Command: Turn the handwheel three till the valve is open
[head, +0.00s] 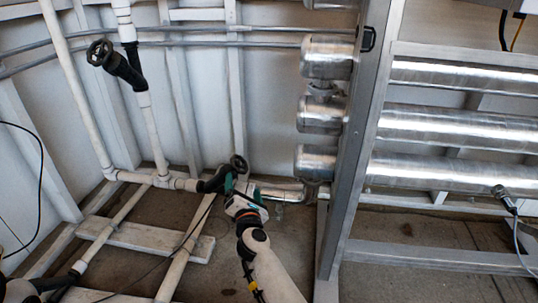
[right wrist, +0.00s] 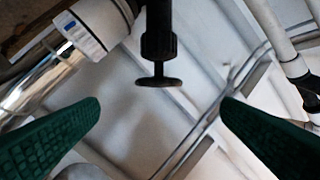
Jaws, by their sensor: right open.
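A small black handwheel (head: 239,163) sits on a black valve body (head: 214,181) on the white pipe low against the wall. My right gripper (head: 238,186) is just in front of it, with open jaws. In the right wrist view the handwheel (right wrist: 158,82) shows nearly edge-on on its black stem, between and beyond the two open green fingers (right wrist: 165,118). I see no contact between fingers and wheel. Another black handwheel (head: 100,52) is on a valve higher up at the left. No number shows on either wheel. My left gripper is not in view.
Shiny metal cylinders (head: 316,114) and a grey metal frame (head: 352,150) stand right of the low valve. Thin conduits (head: 200,43) run along the wall. White pipes (head: 122,226) and a pale board (head: 140,238) lie near the floor. A black cable crosses there.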

